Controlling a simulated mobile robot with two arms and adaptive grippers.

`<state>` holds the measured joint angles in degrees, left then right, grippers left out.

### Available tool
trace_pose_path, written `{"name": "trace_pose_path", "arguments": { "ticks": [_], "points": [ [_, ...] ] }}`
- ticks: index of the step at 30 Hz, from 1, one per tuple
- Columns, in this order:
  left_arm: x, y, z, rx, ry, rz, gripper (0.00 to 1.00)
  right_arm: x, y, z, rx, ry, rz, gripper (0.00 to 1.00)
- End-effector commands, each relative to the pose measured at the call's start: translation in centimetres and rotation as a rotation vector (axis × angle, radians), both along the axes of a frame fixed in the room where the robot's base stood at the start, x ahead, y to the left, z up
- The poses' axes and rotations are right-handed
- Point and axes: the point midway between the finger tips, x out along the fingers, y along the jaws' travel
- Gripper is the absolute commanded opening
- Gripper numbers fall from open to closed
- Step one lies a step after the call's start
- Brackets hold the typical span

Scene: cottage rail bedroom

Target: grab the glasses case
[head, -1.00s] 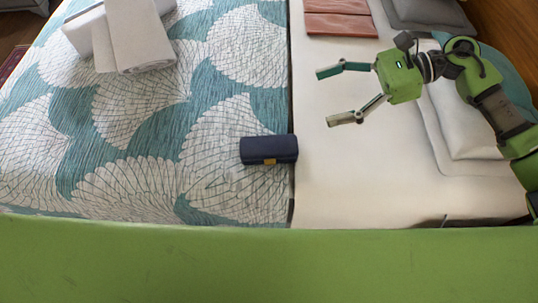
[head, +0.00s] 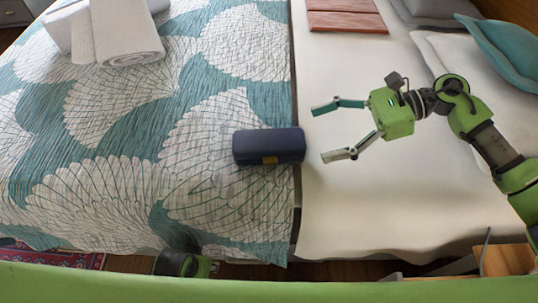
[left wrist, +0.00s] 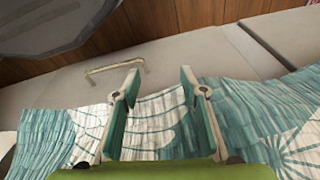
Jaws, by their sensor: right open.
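The glasses case (head: 268,146) is a dark navy box with a small yellow clasp. It lies on the patterned bedspread close to its right edge. My right gripper (head: 330,132) is open and empty above the white sheet, to the right of the case and apart from it. Its fingers point left towards the case. My left gripper (left wrist: 158,105) shows in the left wrist view with its fingers apart and nothing between them. The teal and white cloth is behind it. The case does not show in the left wrist view.
Rolled white towels (head: 126,35) lie on the bedspread (head: 110,125) at the upper left. A folded reddish cloth (head: 345,17) lies on the white sheet (head: 385,215) at the top. Pillows (head: 465,58) lie at the right. A wooden piece (head: 507,260) stands at the lower right.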

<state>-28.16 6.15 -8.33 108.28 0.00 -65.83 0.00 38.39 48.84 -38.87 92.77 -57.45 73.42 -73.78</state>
Motion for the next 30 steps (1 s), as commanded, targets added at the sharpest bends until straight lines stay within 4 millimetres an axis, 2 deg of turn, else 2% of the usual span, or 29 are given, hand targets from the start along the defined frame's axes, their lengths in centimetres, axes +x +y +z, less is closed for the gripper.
{"name": "trace_pose_path", "arguments": {
  "ticks": [9, 19, 27, 30],
  "points": [
    [-0.2, 0.0, -0.9, 0.000, 0.005, -0.001, 0.39, -0.6, 5.7, -2.1, 0.003, 0.002, 0.005, 0.80],
    [-0.4, 0.0, -1.4, 0.001, 0.009, -0.002, 0.39, -0.7, 7.8, -2.9, 0.002, 0.000, 0.002, 0.80],
    [-1.0, 0.1, -2.5, 0.002, 0.018, -0.003, 0.39, -0.8, 11.5, -4.1, 0.003, 0.003, 0.003, 0.80],
    [-1.2, 0.2, -2.9, 0.003, 0.022, -0.003, 0.39, -0.8, 12.1, -4.4, 0.001, 0.000, 0.001, 0.80]
  ]
}}
